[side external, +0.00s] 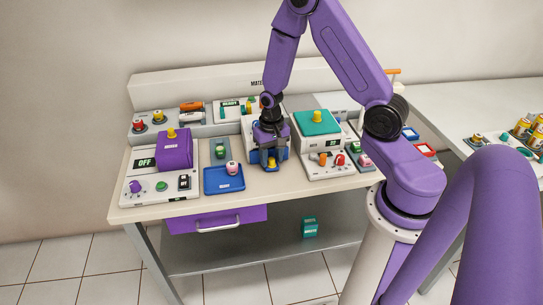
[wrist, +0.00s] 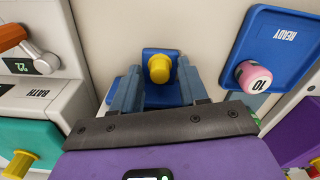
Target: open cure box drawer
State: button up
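A blue drawer front (wrist: 150,54) with a yellow knob (wrist: 159,68) shows in the wrist view; it looks like the cure box drawer, though its label is not visible. In the side external view the yellow knob (side external: 271,163) is low between my fingers near the table's front edge. My gripper (side external: 270,156) points down in front of a white box (side external: 252,124), which it partly hides. In the wrist view my gripper (wrist: 156,70) is open, with one finger on each side of the knob. Whether either finger touches the knob is unclear.
A white bath unit with a teal lid (side external: 316,122) stands close on the right. A purple unit (side external: 174,150) is further left. A purple table drawer (side external: 185,221) hangs below.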

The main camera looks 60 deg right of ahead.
grip_shut()
jog(key=s+a, duration=0.5)
jog(key=a, duration=0.1)
jog(key=shift+s, duration=0.4)
jog(key=shift+o, duration=1.2)
grip_release()
jog(key=shift+r, duration=0.15)
notch_tip(320, 180, up, 17)
jog(key=shift+r, duration=0.1)
